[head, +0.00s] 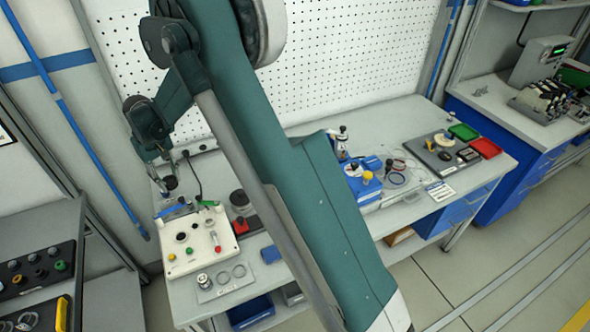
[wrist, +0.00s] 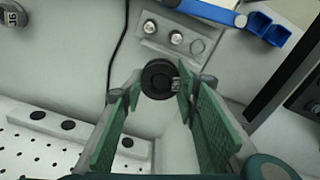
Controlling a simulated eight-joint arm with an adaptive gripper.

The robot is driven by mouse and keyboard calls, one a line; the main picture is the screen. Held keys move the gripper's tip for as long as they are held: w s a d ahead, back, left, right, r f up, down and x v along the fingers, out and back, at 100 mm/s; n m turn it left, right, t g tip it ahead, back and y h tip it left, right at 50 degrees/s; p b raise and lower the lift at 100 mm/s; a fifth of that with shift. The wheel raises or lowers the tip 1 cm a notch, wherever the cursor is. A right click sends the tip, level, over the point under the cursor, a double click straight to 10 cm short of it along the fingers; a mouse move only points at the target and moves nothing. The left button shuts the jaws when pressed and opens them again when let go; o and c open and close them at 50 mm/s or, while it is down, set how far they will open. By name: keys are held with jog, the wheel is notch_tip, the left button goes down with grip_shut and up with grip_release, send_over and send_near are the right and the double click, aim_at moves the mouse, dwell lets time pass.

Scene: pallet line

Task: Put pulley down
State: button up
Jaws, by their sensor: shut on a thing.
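The pulley is a round black disc (wrist: 157,75) with a hub in its middle, seen in the wrist view between my fingertips. It also shows in the head view as a small dark disc (head: 170,183) at the back left of the workbench. My gripper (wrist: 160,88) is shut on the pulley, with one green-padded finger on each side. In the head view my gripper (head: 172,166) points down over the bench. Whether the pulley touches the surface below, I cannot tell.
A white panel (head: 183,263) with coloured buttons stands in front of the gripper. A metal plate (wrist: 165,43) with two round fittings and a ring lies beyond the pulley. A black cable (wrist: 119,55) runs alongside. The perforated board (head: 345,45) stands behind the bench.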

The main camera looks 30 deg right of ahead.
jog(key=w+d+m, duration=0.2)
jog(key=d+m, duration=0.2)
jog(key=d, duration=1.4)
jog(key=shift+d+r, duration=0.15)
jog(key=shift+r, duration=0.05)
send_over(221, 184)
jog(key=shift+s+f, duration=0.15)
jog(key=shift+f, duration=3)
jog(key=shift+f, duration=1.9)
jog(key=shift+f, duration=0.2)
jog(key=o, duration=0.9)
jog(key=shift+r, duration=0.15)
